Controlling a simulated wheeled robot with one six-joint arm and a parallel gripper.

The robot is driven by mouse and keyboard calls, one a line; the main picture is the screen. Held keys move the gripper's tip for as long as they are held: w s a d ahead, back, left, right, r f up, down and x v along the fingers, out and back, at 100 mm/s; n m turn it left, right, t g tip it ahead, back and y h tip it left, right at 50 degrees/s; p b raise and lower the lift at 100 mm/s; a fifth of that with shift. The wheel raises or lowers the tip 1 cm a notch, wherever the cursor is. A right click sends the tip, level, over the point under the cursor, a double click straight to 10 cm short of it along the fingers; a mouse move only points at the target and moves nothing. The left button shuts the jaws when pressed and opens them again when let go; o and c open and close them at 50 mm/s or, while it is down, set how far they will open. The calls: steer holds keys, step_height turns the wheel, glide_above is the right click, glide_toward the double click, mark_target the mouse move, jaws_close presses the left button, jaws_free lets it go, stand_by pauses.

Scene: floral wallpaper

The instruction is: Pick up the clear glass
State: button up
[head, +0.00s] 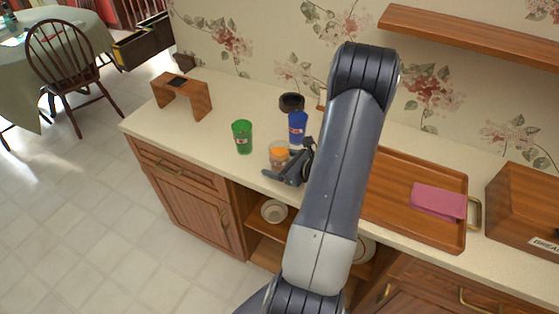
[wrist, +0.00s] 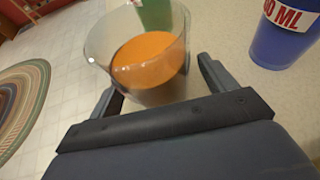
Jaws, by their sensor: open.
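The clear glass (head: 279,155) stands on the counter near its front edge, with something orange in its lower part. In the wrist view the clear glass (wrist: 140,50) is upright just ahead of my gripper. My gripper (head: 287,172) is open and low over the counter, close beside the glass. In the wrist view the fingers of my gripper (wrist: 158,85) spread to either side of the near part of the glass. I cannot tell whether they touch it.
A green cup (head: 242,137) stands left of the glass and a blue cup (head: 297,128) close behind it on the right. A dark round object (head: 291,102) is further back. A wooden tray (head: 400,220) with a pink cloth (head: 438,201) lies right. The counter's left part is mostly clear.

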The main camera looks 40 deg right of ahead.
steer(key=c, duration=1.3)
